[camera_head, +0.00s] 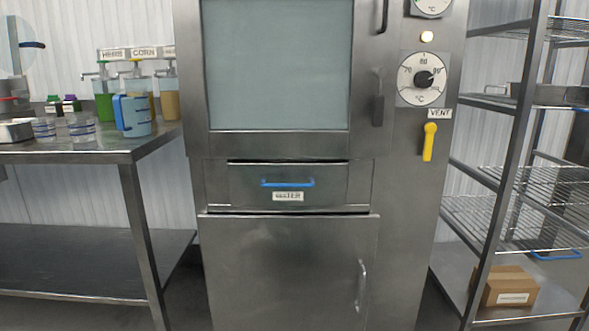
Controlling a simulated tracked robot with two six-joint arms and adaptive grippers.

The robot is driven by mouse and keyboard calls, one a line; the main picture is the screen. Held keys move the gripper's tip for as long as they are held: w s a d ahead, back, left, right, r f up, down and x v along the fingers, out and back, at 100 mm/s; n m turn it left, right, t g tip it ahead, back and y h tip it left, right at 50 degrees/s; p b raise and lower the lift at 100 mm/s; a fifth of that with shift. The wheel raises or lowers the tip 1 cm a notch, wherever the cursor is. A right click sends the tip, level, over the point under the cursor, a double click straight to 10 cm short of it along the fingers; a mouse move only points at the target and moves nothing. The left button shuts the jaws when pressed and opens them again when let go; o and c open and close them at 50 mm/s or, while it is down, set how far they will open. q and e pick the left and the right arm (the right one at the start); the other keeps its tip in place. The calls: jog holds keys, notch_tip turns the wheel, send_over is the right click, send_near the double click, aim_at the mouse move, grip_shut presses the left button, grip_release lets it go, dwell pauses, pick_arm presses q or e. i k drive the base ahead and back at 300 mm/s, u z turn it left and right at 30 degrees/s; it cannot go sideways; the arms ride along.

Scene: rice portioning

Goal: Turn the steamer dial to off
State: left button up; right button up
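The steamer (402,215) is a tall steel cabinet in the middle of the head view, with a large glass window (278,65). Its dial is a black knob (424,79) on a round white temperature scale marked in °C, on the panel right of the window. The knob's exact setting is too small to read. A small round light (427,37) above it looks pale yellow. A gauge (432,6) is cut off at the top edge. Neither of my grippers shows in this view.
A yellow vent lever (429,142) hangs below the dial. A drawer with a blue handle (288,183) sits under the window. A steel table (100,152) with a blue jug (133,115) and dispensers stands left. A wire rack (512,190) with a cardboard box (507,286) stands right.

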aim_at(422, 79)
jog(key=k, duration=0.5)
jog(key=z, duration=0.6)
jog(key=i, duration=1.45)
